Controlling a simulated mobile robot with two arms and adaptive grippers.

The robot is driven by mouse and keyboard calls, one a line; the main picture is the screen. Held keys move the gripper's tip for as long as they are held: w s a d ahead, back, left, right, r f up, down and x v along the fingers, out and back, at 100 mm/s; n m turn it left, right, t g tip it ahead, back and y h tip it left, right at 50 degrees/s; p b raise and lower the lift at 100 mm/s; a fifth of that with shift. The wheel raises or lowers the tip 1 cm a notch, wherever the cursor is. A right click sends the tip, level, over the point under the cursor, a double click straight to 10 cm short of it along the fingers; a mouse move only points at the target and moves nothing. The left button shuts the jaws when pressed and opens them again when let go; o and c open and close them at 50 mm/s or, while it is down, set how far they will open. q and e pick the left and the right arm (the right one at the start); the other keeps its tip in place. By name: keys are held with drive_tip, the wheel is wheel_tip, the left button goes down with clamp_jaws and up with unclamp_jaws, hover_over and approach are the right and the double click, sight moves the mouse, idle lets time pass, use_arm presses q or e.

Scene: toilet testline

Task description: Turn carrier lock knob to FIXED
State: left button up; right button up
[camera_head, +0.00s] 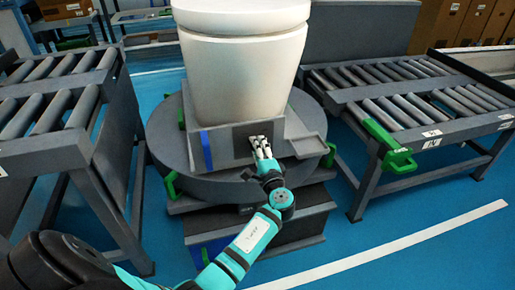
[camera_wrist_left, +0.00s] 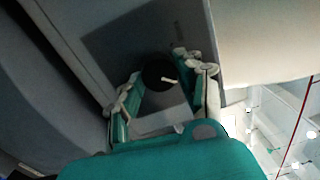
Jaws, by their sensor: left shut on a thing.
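The carrier lock knob (camera_wrist_left: 156,71) shows in the left wrist view as a dark round knob with a short white pointer, on a dark panel (camera_head: 239,139) at the front of the grey carrier. In the head view my left gripper (camera_head: 260,141) reaches this panel and hides the knob. In the left wrist view the fingers of my left gripper (camera_wrist_left: 155,84) stand on either side of the knob and are shut on it. No lettering around the knob is readable. My right gripper is not in view.
A white toilet (camera_head: 243,75) stands on the carrier above the round grey turntable (camera_head: 172,145). Roller conveyors stand at the left (camera_head: 50,105) and right (camera_head: 400,95), with a green bracket (camera_head: 388,143) at the right one's near corner.

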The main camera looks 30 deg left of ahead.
use_arm(q)
drive_tip(key=o, duration=1.1)
drive_tip(key=shift+w, duration=0.1)
drive_tip(key=shift+o, duration=0.2)
drive_tip(key=v, duration=1.2)
